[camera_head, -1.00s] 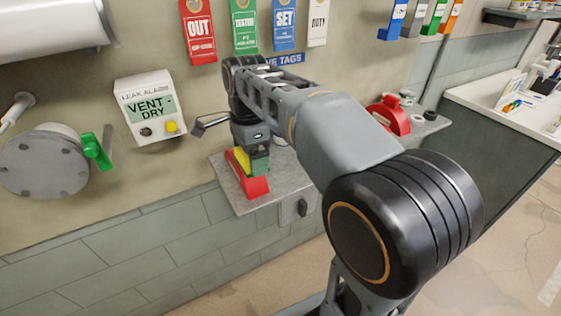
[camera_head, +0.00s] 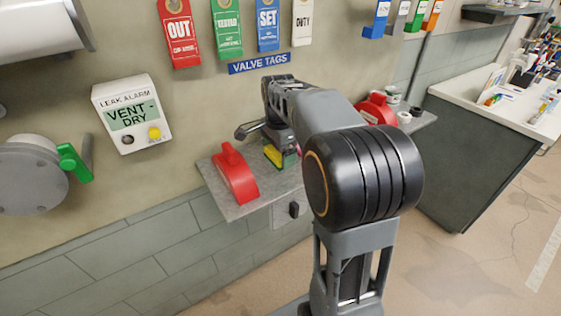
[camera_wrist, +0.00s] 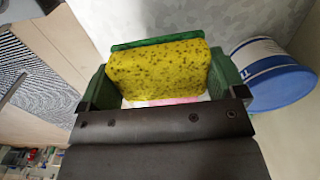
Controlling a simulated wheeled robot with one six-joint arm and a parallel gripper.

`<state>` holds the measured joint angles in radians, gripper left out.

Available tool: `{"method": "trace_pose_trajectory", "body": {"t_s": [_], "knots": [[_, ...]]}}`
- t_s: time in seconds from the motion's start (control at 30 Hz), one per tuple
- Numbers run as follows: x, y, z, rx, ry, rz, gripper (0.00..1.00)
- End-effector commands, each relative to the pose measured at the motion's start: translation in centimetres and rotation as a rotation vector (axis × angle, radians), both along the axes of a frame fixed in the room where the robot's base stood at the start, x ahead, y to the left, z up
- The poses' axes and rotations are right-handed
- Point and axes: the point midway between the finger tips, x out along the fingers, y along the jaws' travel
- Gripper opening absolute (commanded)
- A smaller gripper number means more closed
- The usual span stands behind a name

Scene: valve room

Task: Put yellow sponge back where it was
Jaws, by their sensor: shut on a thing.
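The yellow sponge (camera_head: 273,155) shows under my gripper (camera_head: 280,152), above or at the grey shelf (camera_head: 246,208); I cannot tell whether it touches it. In the wrist view the sponge (camera_wrist: 160,68) is yellow with brown specks and a green edge behind it. My gripper (camera_wrist: 165,80) is shut on it, with green jaw parts at its left and right sides. A small pink and white patch shows below the sponge. My arm hides part of the shelf right of the gripper.
A red lockout-like piece (camera_head: 236,175) stands on the shelf to the left of my gripper. Another red piece (camera_head: 377,108) and small round items stand at the shelf's right end. A blue and white round container (camera_wrist: 268,75) is close to the right jaw. The leak alarm (camera_head: 132,115) hangs on the wall.

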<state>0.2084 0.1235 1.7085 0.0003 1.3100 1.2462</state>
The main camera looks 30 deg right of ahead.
Motion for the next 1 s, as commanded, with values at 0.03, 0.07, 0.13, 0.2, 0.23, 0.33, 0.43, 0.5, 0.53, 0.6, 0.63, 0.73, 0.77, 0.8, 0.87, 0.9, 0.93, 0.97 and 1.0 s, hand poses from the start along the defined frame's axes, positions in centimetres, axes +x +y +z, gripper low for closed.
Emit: {"method": "trace_pose_trajectory", "body": {"t_s": [0.03, 0.07, 0.13, 0.2, 0.23, 0.33, 0.43, 0.5, 0.53, 0.6, 0.63, 0.73, 0.77, 0.8, 0.87, 0.9, 0.93, 0.97, 1.0], "knots": [[0.1, -0.2, -0.2, 0.001, 0.001, -0.001, 0.71], [0.1, -0.4, -0.5, 0.001, 0.002, -0.002, 0.71], [0.3, -0.9, -1.2, 0.001, 0.003, -0.005, 0.71], [0.3, -0.9, -2.3, 0.002, 0.004, -0.002, 0.71], [0.3, -0.9, -2.7, 0.001, 0.003, -0.002, 0.71], [0.3, -0.8, -3.6, 0.001, 0.001, -0.002, 0.71], [0.3, -0.8, -4.0, 0.001, 0.001, -0.002, 0.71], [0.3, -0.8, -4.1, 0.000, 0.001, -0.002, 0.71], [0.3, -0.8, -4.1, 0.000, 0.001, -0.002, 0.71], [0.3, -0.8, -4.1, 0.001, 0.001, -0.002, 0.71], [0.3, -0.8, -4.1, 0.001, 0.001, -0.002, 0.71], [0.3, -0.8, -4.1, 0.001, 0.001, -0.002, 0.99], [0.3, -0.8, -4.1, 0.001, 0.001, -0.002, 1.00], [0.3, -0.8, -4.1, 0.001, 0.001, -0.002, 1.00], [0.3, -0.8, -4.1, 0.001, 0.001, -0.002, 1.00], [0.3, -0.8, -4.1, 0.001, 0.001, -0.002, 1.00], [0.3, -0.8, -4.0, 0.000, 0.001, -0.002, 1.00], [0.3, -0.8, -4.0, 0.000, 0.000, -0.002, 1.00], [0.3, -0.8, -3.9, 0.000, 0.000, -0.002, 1.00]]}}
